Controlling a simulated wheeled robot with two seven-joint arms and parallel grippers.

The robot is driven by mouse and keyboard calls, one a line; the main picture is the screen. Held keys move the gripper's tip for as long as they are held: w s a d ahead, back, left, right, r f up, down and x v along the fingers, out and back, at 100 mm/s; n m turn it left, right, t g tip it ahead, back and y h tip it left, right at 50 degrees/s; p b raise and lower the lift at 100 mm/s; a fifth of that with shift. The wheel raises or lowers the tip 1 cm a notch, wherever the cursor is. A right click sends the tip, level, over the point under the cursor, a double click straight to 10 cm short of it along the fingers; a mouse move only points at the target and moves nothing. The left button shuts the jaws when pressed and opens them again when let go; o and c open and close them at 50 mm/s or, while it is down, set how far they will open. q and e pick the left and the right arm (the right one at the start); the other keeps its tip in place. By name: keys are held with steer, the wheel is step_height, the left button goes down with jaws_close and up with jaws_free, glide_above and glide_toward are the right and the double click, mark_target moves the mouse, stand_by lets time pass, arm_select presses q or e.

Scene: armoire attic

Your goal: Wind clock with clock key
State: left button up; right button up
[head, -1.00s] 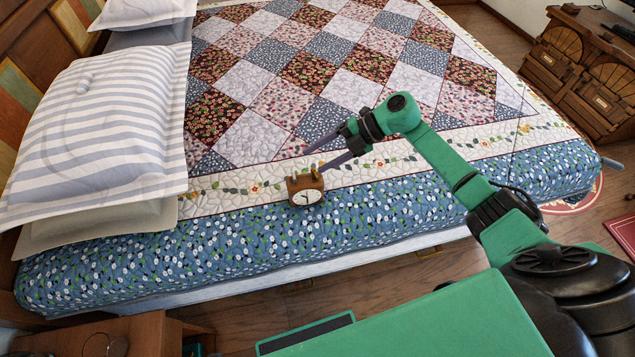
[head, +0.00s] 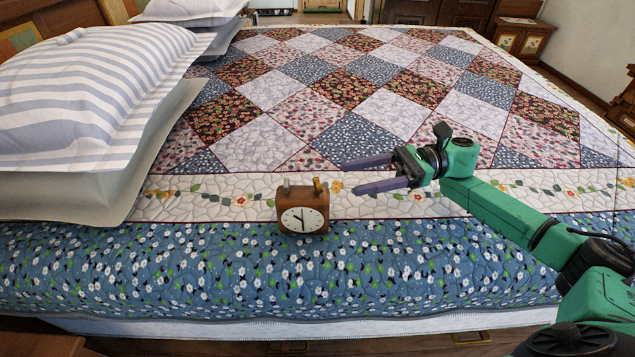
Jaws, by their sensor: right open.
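A small brown wooden clock (head: 303,212) with a round white face stands upright on the near side of the bed. Two small pieces stick up at its top, a greyish one at the left and a gold one (head: 319,187) at the right. I cannot tell whether either is the clock key, and I see no separate key. My right gripper (head: 348,177) is open and empty, its two dark fingers pointing left. In the picture its tips are just right of the clock's top, with a gap between; the depth is unclear. My left gripper is not in view.
The bed's patchwork quilt (head: 400,118) is largely clear around the clock, with a blue floral border (head: 200,260) in front. Striped pillows (head: 80,110) are piled at the left. Wooden cabinets (head: 519,42) stand beyond the bed's far right side.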

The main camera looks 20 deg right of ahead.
mark_target(320, 186)
steer(key=a+p, duration=0.1)
steer(key=a, duration=0.7)
steer(key=shift+a, duration=0.35)
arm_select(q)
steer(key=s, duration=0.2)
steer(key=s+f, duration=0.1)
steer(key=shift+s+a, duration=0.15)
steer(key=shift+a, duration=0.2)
arm_select(e)
jaws_close()
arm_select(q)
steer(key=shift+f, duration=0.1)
arm_select(e)
steer(key=shift+f+m+t, duration=0.1)
steer(key=shift+m+t, duration=0.2)
steer(key=shift+t, duration=0.2)
